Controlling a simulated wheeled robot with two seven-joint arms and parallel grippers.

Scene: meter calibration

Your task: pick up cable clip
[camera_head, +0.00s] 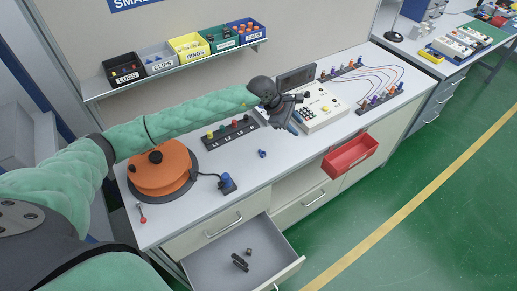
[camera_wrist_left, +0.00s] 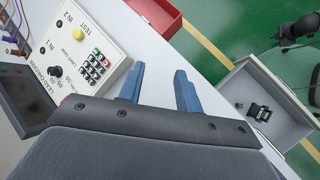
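My left gripper (camera_head: 293,127) is over the worktop beside the white meter box, and it holds nothing. In the left wrist view its two blue fingers (camera_wrist_left: 160,72) are apart with an empty gap. A small blue piece (camera_head: 262,153) lies on the worktop in front of the black terminal strip; it may be the cable clip, but it is too small to tell. A dark clip-like piece (camera_head: 240,262) lies in the open drawer (camera_head: 213,274); it also shows in the left wrist view (camera_wrist_left: 260,112). My right gripper is not clearly in view.
The white meter box (camera_head: 322,107) stands to the right of the gripper. An orange cable reel (camera_head: 161,173) and a blue plug (camera_head: 228,184) stand at the left. A red bin (camera_head: 350,156) hangs at the front edge. Labelled bins (camera_head: 159,60) line the shelf.

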